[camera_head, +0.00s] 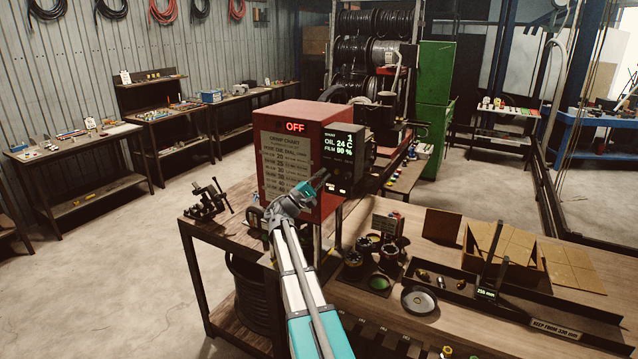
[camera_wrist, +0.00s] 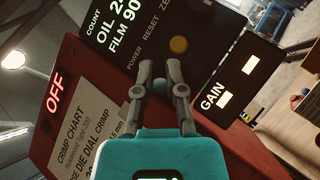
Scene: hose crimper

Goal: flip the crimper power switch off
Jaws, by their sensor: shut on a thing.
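The red crimper (camera_head: 290,109) stands on the bench with a lit red OFF sign (camera_head: 295,127) on its front. Its dark control panel (camera_head: 341,152) shows a count of 1, oil 24 C and film 90 %. In the wrist view the OFF sign (camera_wrist: 55,96) and the POWER and RESET labels are readable. My gripper (camera_head: 321,178) reaches the lower left of the panel. In the wrist view my gripper (camera_wrist: 160,70) has its fingers close together, shut on the small dark power switch (camera_wrist: 160,86) below the POWER label. The fingers hide much of the switch, and its tilt cannot be told.
A crimp chart plate (camera_head: 286,165) is on the crimper's face. A vise (camera_head: 207,201) is on the bench to the left. Die sets (camera_head: 365,246), a round dish (camera_head: 419,300) and a long tray (camera_head: 560,322) lie to the right. A yellow button (camera_wrist: 179,45) is near the fingertips.

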